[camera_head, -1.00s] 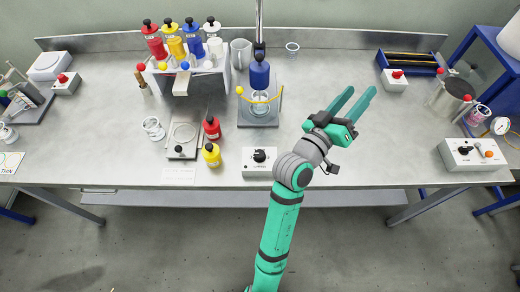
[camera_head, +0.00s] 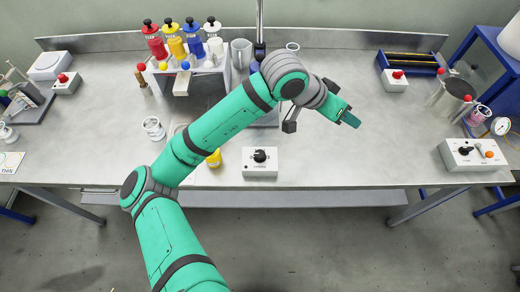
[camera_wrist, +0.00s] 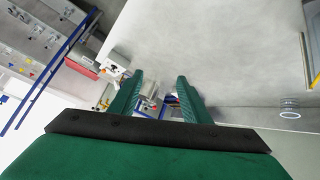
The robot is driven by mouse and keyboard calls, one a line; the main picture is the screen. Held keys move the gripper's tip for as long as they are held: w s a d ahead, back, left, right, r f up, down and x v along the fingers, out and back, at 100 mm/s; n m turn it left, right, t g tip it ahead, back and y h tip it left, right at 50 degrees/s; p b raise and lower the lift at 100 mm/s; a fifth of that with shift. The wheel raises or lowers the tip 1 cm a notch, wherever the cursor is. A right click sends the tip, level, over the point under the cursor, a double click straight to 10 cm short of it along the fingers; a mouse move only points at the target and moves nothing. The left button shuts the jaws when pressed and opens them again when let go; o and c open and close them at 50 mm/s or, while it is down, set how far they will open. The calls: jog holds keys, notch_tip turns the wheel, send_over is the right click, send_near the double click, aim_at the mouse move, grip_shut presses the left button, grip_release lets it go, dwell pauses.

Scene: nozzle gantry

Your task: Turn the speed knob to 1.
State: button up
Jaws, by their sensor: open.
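Two white control boxes carry black knobs; I cannot read which one is marked speed. The middle box (camera_head: 260,169) at the table's front edge has one black knob (camera_head: 260,156). The right box (camera_head: 473,161) has a black knob (camera_head: 464,150), a small lever and an orange button. My gripper (camera_head: 350,118) is above the table between the two boxes, apart from both and pointing right. In the wrist view its green fingers (camera_wrist: 159,88) are spread with nothing held. Small items show beyond the fingertips, too small to identify surely. The knobs' settings are not readable.
A box with a red button (camera_head: 395,80) and a blue tray (camera_head: 408,63) stand at the back right. A metal pot (camera_head: 458,90) and a gauge (camera_head: 500,126) are at the right. The table around my gripper is clear.

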jog(key=a+f+g+y, duration=0.1)
jog(key=a+f+y, duration=0.25)
jog(key=a, duration=0.65)
jog(key=n+g+y, duration=0.2)
jog(key=y, duration=0.3)
send_over(260, 153)
notch_tip(260, 153, down, 10)
jog(key=shift+s, duration=0.15)
jog(key=c, duration=1)
